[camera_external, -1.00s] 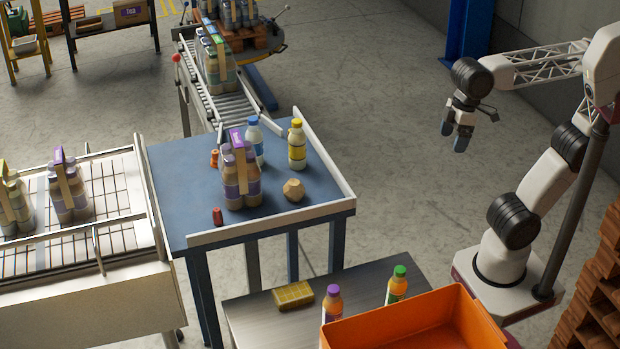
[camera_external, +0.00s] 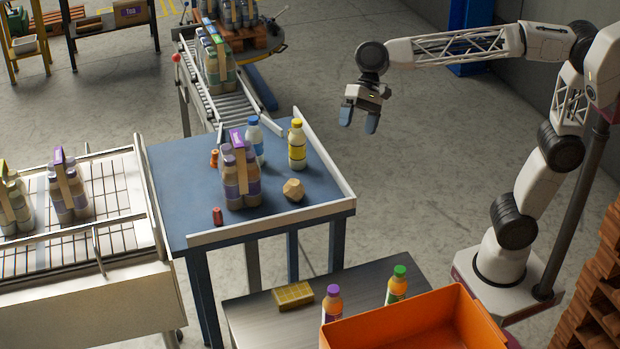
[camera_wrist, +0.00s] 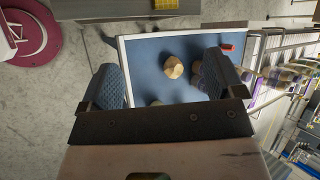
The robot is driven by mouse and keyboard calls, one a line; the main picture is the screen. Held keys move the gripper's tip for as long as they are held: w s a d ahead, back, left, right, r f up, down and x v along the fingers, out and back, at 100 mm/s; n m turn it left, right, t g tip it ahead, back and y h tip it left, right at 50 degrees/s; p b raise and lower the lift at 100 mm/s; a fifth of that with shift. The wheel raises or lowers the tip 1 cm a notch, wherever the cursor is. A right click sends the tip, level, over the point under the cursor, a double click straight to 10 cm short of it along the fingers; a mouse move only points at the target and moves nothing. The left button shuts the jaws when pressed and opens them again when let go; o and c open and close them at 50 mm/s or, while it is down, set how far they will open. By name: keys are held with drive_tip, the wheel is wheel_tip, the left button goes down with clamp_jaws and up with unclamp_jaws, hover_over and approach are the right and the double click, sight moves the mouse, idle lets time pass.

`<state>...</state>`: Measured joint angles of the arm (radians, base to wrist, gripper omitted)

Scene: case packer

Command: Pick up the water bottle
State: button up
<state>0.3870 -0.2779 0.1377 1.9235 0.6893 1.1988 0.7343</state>
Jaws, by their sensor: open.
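The likely water bottle (camera_external: 254,141), with a blue cap and a blue and white label, stands upright on the blue table (camera_external: 185,192). It is partly hidden behind a purple-labelled bottle pack. A white bottle with a yellow cap and label (camera_external: 297,146) stands to its right. My gripper (camera_external: 359,120) is open and empty, in the air to the right of the table and pointing down. In the wrist view its two fingers (camera_wrist: 170,88) are spread, with the table below and beyond them. I cannot make out the blue-capped bottle there.
The purple-labelled pack (camera_external: 240,182), a tan faceted block (camera_external: 293,190) and small red-orange pieces (camera_external: 217,216) share the table. White rails (camera_external: 325,165) edge it. A roller conveyor (camera_external: 236,108) joins behind. In front are an orange crate (camera_external: 410,330), bottles and a yellow block (camera_external: 293,296).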

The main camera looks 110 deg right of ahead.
drive_tip(key=w+d+f+m+t, duration=0.15)
drive_tip(key=w+d+m, duration=0.35)
drive_tip(key=d, duration=0.5)
drive_tip(key=w+d+f+m+t, duration=0.1)
drive_tip(key=w+d+m+t, duration=0.2)
drive_tip(key=w+d+m, duration=0.5)
drive_tip(key=w+d+f+m+t, duration=0.1)
drive_tip(key=w+d+m+t, duration=0.15)
drive_tip(key=d, duration=0.95)
approach(254, 138)
wheel_tip(254, 138, down, 3)
drive_tip(key=w+d, duration=0.1)
drive_tip(key=d, duration=0.1)
drive_tip(key=shift+w+r+n+y, duration=0.15)
drive_tip(key=shift+w+n+y, duration=0.05)
drive_tip(key=shift+n+y, duration=0.1)
drive_tip(key=shift+x, duration=1.3)
drive_tip(key=shift+x, duration=2.6)
